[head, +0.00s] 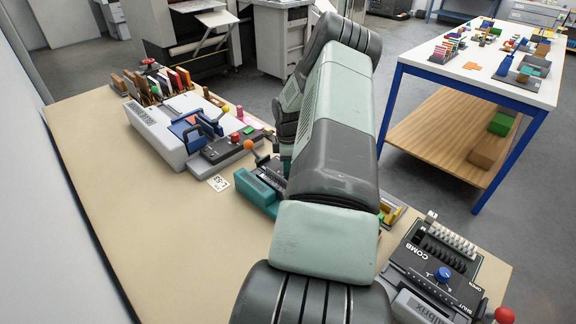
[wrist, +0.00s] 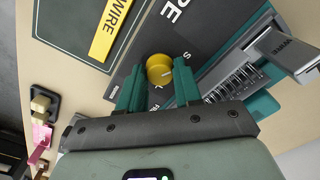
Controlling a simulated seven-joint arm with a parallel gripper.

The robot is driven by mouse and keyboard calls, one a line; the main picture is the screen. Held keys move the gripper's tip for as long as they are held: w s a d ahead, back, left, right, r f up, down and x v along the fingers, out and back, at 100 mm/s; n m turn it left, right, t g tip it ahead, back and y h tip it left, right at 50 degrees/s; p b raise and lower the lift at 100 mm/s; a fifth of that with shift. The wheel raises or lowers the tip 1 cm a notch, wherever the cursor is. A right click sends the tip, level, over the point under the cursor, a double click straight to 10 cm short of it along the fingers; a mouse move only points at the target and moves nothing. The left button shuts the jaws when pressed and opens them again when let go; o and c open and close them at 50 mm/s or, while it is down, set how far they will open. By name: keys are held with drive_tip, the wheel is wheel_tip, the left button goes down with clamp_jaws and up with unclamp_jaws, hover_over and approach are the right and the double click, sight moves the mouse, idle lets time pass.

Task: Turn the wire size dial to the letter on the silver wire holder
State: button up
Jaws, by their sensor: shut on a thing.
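In the wrist view the yellow wire size dial (wrist: 159,65) sits on a dark panel. My gripper (wrist: 158,75) is shut on it, with one green finger on each side. A pale mark shows on the dial's face toward the lower right. Small white letters stand around the dial; one looks like S, and the others are hard to read. A silver part with small lettering (wrist: 284,46) lies at the upper right; I cannot tell whether it is the wire holder, nor read a letter on it. In the head view my arm hides the dial and my gripper.
A teal machine (head: 256,192) shows partly behind my arm. A black COMB machine (head: 433,262) with a blue knob stands at the right. A card marked 53 (head: 218,183) lies beside a grey punch unit (head: 158,133). The near left of the bench (head: 165,225) is clear.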

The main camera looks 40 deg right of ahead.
drive_tip(key=shift+m, duration=0.4)
drive_tip(key=m, duration=0.4)
drive_tip(key=shift+m, duration=0.4)
drive_tip(key=m, duration=1.2)
drive_tip(key=shift+m, duration=0.4)
drive_tip(key=m, duration=0.5)
drive_tip(key=shift+m, duration=0.4)
drive_tip(key=o, duration=1)
drive_tip(key=shift+o, duration=0.2)
wheel_tip(320, 180, up, 11)
